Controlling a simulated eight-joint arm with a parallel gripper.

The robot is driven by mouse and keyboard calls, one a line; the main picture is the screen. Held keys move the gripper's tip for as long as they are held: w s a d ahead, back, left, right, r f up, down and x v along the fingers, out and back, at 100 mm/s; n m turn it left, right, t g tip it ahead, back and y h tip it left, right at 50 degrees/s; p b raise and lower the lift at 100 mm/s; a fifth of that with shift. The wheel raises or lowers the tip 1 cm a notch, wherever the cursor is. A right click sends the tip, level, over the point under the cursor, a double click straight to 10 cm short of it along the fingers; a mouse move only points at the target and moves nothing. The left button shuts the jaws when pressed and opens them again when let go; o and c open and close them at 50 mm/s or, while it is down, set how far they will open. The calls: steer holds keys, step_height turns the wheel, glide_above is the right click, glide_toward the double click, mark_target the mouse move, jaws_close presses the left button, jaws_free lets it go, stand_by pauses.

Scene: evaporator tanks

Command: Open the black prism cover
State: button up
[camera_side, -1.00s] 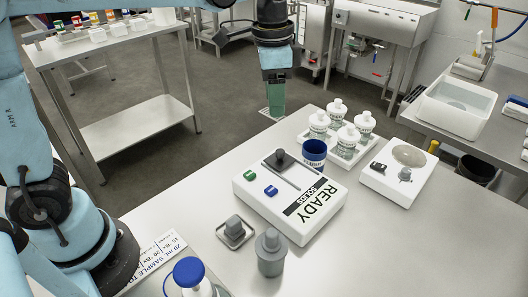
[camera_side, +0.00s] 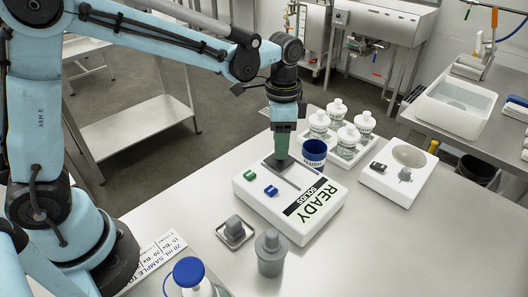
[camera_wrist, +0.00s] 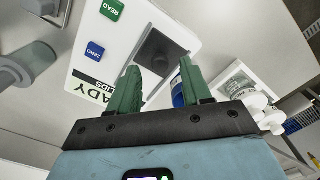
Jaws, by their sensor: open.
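The black prism cover sits at the back of the white READY SOLIDS instrument (camera_side: 318,212). In the side view my gripper (camera_side: 281,158) is right over the cover and hides most of it. In the wrist view the black cover (camera_wrist: 157,50) is a dark square with a raised knob, lying flat on the instrument's grey plate. My gripper's green fingers (camera_wrist: 160,82) are apart, with nothing between them. The cover lies just beyond the fingertips; I cannot tell whether they touch it.
A blue cup (camera_side: 314,152) stands close to the right of my gripper. Behind it is a tray of several white-capped bottles (camera_side: 338,115). A white device (camera_side: 396,172) is at the right. A grey lidded pot (camera_side: 270,254) and small grey block (camera_side: 235,227) are in front.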

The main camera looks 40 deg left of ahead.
steer(key=shift+f, duration=0.9)
jaws_close()
